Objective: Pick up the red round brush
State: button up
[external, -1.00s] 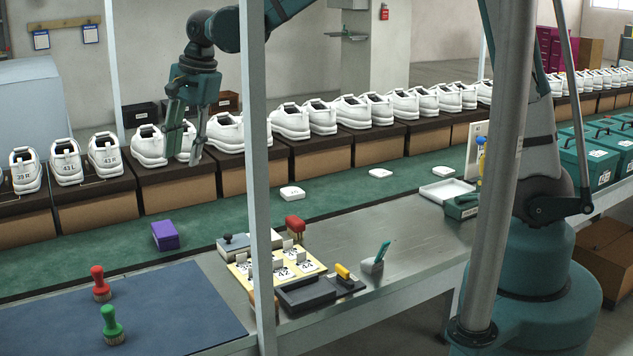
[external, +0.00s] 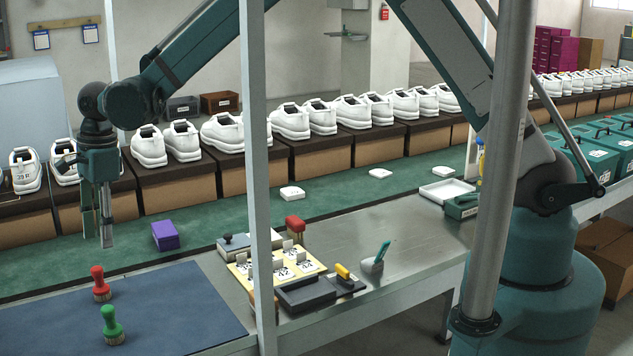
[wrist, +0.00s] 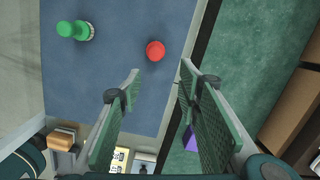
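The red round brush (external: 101,284) stands upright, handle up, on the blue mat (external: 150,318) at the front left of the bench. In the wrist view the red brush (wrist: 155,51) shows from above, beyond the fingertips and about in line with the gap between them. My gripper (external: 97,240) points down, above and behind the red brush in the external view. In the wrist view my gripper (wrist: 160,80) has its two fingers spread apart with nothing between them. A green round brush (external: 112,325) stands upright nearby; it also shows in the wrist view (wrist: 74,30).
A purple box (external: 165,236) lies right of my gripper on the green belt side. Farther right are a red-topped brush (external: 295,225), number cards (external: 290,262) and a dark tray (external: 305,295). White shoes (external: 150,147) on boxes line the back. A thin post crosses the external view.

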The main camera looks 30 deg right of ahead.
aim_at(97, 267)
jog(key=shift+s+a+f, duration=0.3)
jog(key=shift+a+f, duration=0.1)
jog(key=shift+a, duration=0.1)
jog(key=shift+s+a+f, duration=0.25)
jog(key=shift+a+f, duration=0.15)
jog(key=shift+a, duration=0.05)
jog(key=shift+a+f, duration=0.15)
jog(key=shift+f, duration=1.1)
jog(key=shift+s+a+f+b, duration=0.1)
jog(key=shift+a+f+b, duration=0.05)
jog(key=shift+f, duration=0.7)
jog(key=shift+s+a+f+b, duration=0.1)
jog(key=shift+f+b, duration=0.05)
jog(key=shift+f, duration=0.75)
jog(key=shift+a+f+b, duration=0.15)
jog(key=shift+f, duration=0.7)
jog(key=c, duration=1)
